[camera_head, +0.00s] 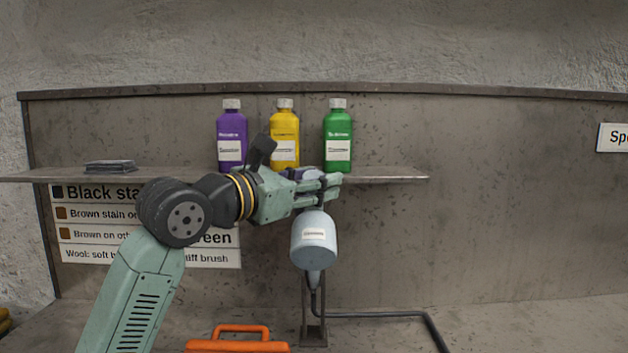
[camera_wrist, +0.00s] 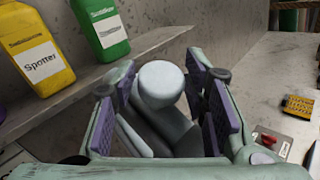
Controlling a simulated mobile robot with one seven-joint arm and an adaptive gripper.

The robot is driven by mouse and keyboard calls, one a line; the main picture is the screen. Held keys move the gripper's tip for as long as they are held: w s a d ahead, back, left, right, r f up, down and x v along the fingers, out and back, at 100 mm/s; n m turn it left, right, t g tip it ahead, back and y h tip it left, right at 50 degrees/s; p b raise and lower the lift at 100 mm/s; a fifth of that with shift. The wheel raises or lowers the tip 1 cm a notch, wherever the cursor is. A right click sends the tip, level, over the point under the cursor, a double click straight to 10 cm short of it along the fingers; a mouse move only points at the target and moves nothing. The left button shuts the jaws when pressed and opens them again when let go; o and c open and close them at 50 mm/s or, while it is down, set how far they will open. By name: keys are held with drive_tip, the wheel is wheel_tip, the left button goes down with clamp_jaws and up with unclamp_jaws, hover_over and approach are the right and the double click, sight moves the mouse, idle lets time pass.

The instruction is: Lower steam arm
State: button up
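In the wrist view, the steam arm's rounded pale end (camera_wrist: 161,82) stands between the purple pads of my gripper (camera_wrist: 160,100). The fingers are spread, with some gap showing beside the rounded end. Contact lower down is hidden by the fingers.
A shelf (camera_head: 390,178) holds purple (camera_head: 232,132), yellow (camera_head: 285,128) and green (camera_head: 338,128) bottles close behind my gripper. A dark hose (camera_head: 375,314) runs right from the stand. An orange object (camera_head: 238,345) lies in front. The counter to the right is mostly clear.

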clamp_jaws()
drive_tip(key=shift+f, duration=0.1)
idle(0.6)
